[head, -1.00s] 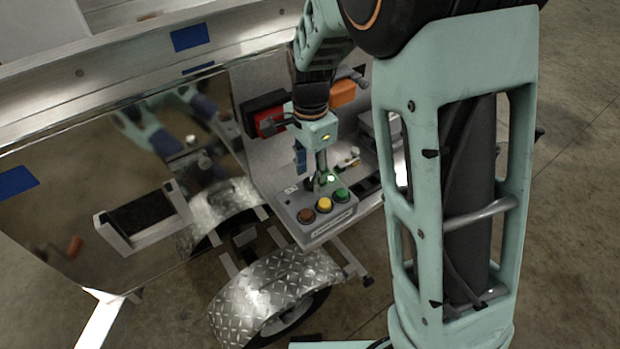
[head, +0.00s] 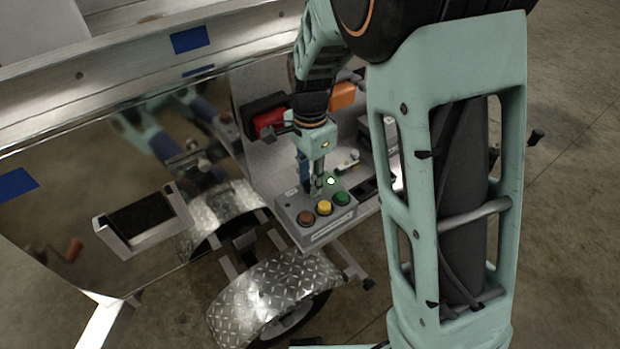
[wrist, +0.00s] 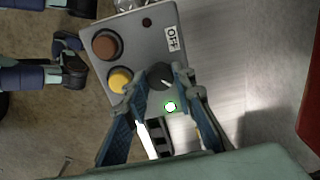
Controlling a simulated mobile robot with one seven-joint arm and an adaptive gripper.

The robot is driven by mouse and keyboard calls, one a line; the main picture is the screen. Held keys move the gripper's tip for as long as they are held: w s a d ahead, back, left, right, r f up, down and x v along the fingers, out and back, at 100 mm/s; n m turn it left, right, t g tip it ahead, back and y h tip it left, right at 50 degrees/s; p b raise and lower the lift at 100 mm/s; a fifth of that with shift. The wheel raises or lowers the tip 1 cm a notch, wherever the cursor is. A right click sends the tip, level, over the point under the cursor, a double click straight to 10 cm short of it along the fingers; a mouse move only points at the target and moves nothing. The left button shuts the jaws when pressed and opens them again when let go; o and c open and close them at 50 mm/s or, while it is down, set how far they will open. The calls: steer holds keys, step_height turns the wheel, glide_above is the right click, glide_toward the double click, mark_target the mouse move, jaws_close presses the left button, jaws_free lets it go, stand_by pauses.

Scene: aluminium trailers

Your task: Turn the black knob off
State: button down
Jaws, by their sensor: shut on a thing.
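The black knob (wrist: 160,78) shows in the wrist view on a grey control box (wrist: 130,30), with a white pointer mark on it. My gripper (wrist: 168,74) has its two fingertips on either side of the knob and is shut on it. In the head view my gripper (head: 318,185) points down at the box (head: 290,212), and the knob is hidden behind the fingers. An "OFF" label (wrist: 173,38) lies on the box near the knob. A lit green-white light (wrist: 170,106) shows beside the knob.
A red light (head: 270,120) and an orange light (head: 342,95) stand behind. A polished trailer wall is at left.

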steer(key=n+p, duration=0.1)
steer(key=n, duration=0.3)
steer(key=shift+r, duration=0.1)
steer(key=n, duration=0.4)
steer(key=shift+n+p, duration=0.3)
steer(key=shift+p, duration=0.05)
steer(key=n, duration=0.4)
steer(key=shift+n+p, duration=0.3)
steer(key=shift+p, duration=0.1)
steer(key=shift+n+p, duration=0.5)
steer(key=shift+n, duration=1.8)
steer(key=c, duration=1.6)
jaws_free()
